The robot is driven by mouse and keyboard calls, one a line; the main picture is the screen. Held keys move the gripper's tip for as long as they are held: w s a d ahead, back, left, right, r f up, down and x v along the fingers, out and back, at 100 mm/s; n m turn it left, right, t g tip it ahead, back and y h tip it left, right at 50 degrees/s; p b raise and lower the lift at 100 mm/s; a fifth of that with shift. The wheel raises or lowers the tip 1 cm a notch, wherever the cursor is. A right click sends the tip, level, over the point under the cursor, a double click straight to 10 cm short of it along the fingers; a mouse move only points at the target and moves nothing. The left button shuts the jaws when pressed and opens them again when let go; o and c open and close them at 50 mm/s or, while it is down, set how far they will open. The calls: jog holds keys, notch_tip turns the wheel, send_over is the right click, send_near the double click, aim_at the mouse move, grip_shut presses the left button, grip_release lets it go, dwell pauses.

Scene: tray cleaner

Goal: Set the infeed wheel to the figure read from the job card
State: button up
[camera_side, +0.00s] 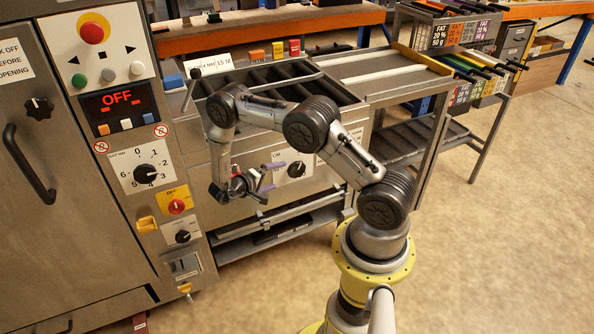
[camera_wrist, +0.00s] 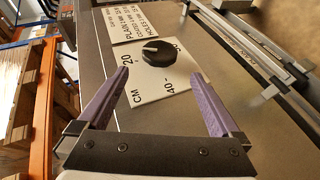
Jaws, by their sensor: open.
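A black round knob (camera_wrist: 160,52) with a white pointer mark sits on a white dial plate (camera_wrist: 150,88) marked CM, with 20 and 40 readable. I take it for the infeed wheel. In the side view the knob (camera_side: 296,169) is on the machine's front panel. My gripper (camera_wrist: 158,74) is open and empty, its purple fingers spread on either side below the knob, apart from it. My gripper (camera_side: 271,179) is just left of the dial in the side view. A white card (camera_side: 210,65) stands on top of the machine, its small text only partly legible.
A lettered plate (camera_wrist: 130,22) is beside the dial; its text is partly legible. Steel rails (camera_side: 285,213) run below the panel. The left cabinet carries a display reading OFF (camera_side: 117,98) and another dial (camera_side: 147,174). A roller conveyor (camera_side: 270,82) lies above the panel.

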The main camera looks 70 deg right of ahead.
aim_at(297, 169)
jog(key=x, duration=1.2)
jog(key=shift+s+d+f, duration=0.1)
jog(key=shift+d, duration=0.15)
jog(key=c, duration=1.1)
jog(key=shift+y, duration=0.3)
jog(key=m+t+y, duration=0.1)
jog(key=t+y, duration=0.2)
jog(key=y, duration=0.1)
jog(key=shift+s, duration=0.1)
jog(key=m+t+y, duration=0.1)
jog(key=t+y, duration=0.2)
jog(key=shift+a, duration=0.1)
jog(key=o, duration=1.1)
